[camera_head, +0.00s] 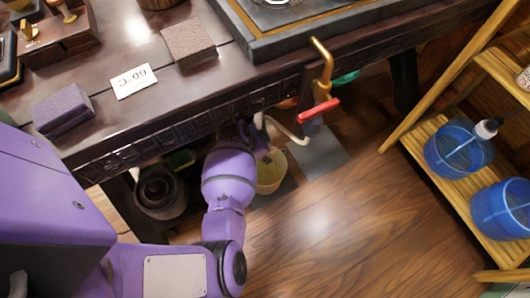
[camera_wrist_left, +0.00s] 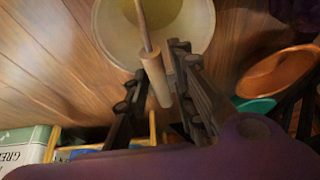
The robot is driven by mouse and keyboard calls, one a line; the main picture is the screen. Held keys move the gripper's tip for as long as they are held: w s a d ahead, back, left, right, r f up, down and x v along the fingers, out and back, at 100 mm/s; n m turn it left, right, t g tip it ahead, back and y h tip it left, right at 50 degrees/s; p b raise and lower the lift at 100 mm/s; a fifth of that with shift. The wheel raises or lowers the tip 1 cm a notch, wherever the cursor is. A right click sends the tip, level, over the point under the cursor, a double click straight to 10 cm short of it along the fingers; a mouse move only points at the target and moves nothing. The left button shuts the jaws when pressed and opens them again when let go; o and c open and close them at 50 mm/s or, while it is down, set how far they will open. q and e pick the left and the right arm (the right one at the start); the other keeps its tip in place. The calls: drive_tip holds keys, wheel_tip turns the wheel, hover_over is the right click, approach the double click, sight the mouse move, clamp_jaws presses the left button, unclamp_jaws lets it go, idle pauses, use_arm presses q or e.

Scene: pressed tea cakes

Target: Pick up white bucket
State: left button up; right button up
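The pale cream-white bucket (camera_head: 270,176) stands on the floor under the front edge of the dark table in the head view. My left arm reaches down to it, and my left gripper is mostly hidden behind the purple wrist. In the left wrist view the bucket (camera_wrist_left: 110,35) opens at the top, with a yellowish inside. Its light wooden handle grip (camera_wrist_left: 157,80) lies between the two dark fingers of my left gripper (camera_wrist_left: 157,68). The fingers look close to the grip, but I cannot tell if both touch it. My right gripper is not in view.
A dark pot (camera_head: 160,192) stands under the table, left of the wrist. A brass tap with a red handle (camera_head: 320,110) and a pale hose (camera_head: 287,131) are close by. A wooden shelf with blue containers (camera_head: 455,155) is at right. The wooden floor in front is clear.

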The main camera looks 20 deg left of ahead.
use_arm(q)
drive_tip(key=shift+f, duration=0.25)
idle(0.5)
drive_tip(key=shift+c, duration=0.2)
clamp_jaws()
drive_tip(key=shift+w+r, duration=0.15)
drive_tip(key=shift+w, duration=0.05)
